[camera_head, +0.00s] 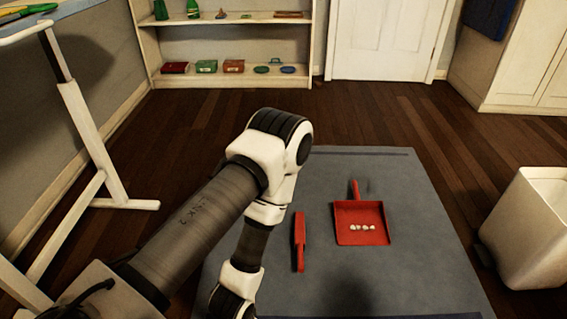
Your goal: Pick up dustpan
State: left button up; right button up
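A red dustpan (347,236) lies flat on the grey-blue mat, its short handle pointing away from me. Several small white bits lie in a row on its pan. A narrow red tool (299,241), perhaps a brush, lies on the mat to the left of the dustpan, apart from it. My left arm reaches in from the left and bends down over the mat, left of the red tool. Its gripper is below the picture's edge and hidden. My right gripper does not show.
The mat (420,270) covers the dark wooden floor. A white bin (527,235) stands at the right. A white-legged table or ironing board (92,140) stands at the left. A shelf (232,80) with several small items and a white door (384,40) are at the back.

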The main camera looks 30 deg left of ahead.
aim_at(346, 214)
jog(key=i+l+z, duration=0.1)
jog(key=i+l, duration=0.2)
jog(key=i+l+z, duration=0.1)
jog(key=i+l, duration=0.2)
jog(key=i, duration=0.25)
jog(key=i+l+z, duration=0.15)
jog(key=i, duration=0.25)
jog(key=i+l+z, duration=0.1)
jog(key=i+l, duration=0.2)
jog(key=i, duration=0.15)
